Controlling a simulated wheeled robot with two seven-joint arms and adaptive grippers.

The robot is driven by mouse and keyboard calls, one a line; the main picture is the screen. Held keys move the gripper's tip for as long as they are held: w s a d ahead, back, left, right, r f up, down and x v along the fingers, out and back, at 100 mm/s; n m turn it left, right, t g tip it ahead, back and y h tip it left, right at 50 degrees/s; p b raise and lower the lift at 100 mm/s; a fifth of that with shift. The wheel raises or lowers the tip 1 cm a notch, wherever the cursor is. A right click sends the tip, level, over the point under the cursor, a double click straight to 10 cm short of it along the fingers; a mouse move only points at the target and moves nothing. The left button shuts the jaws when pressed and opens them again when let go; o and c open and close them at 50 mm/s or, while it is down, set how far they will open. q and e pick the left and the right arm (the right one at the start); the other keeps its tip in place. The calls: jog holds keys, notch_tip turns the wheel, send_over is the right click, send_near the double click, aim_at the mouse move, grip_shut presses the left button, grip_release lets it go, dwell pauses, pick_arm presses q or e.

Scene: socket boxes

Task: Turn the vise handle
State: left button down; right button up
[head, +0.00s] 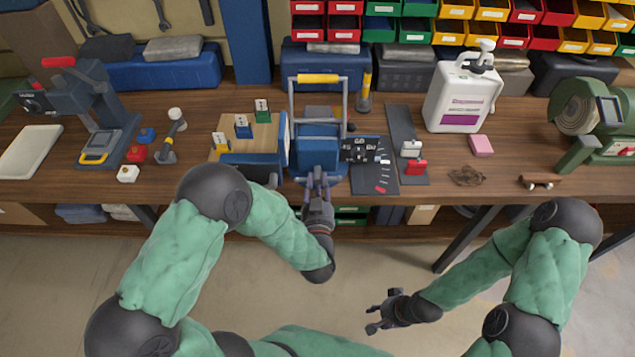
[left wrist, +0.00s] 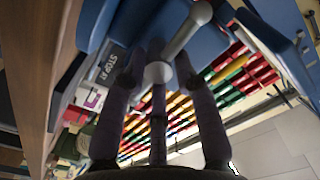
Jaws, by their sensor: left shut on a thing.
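The blue vise (head: 318,142) stands at the bench's front edge, left of centre. Its handle (left wrist: 187,30) is a grey bar with round ends, slanting across the left wrist view. My left gripper (head: 317,178) is at the front of the vise. In the left wrist view its dark fingers (left wrist: 157,62) are shut around the handle near the lower ball end. The handle is hard to make out in the head view behind the gripper. My right gripper (head: 371,318) is open and empty in front of the bench, above the floor, well away from the vise.
A wooden board with small socket boxes (head: 242,128) is left of the vise. A dark tool panel (head: 370,165) lies close on its right, with a white jug (head: 462,98) beyond. The floor between my arms is clear.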

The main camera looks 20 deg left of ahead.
pick_arm(q)
jog(key=shift+s+d+f+m, duration=0.1)
jog(key=shift+s+f+m, duration=0.2)
jog(key=shift+f, duration=0.25)
jog(key=c, duration=0.9)
grip_release()
jog(key=shift+s, duration=0.1)
jog(key=shift+r, duration=0.1)
jog(key=shift+r, duration=0.15)
jog(key=v, duration=1.2)
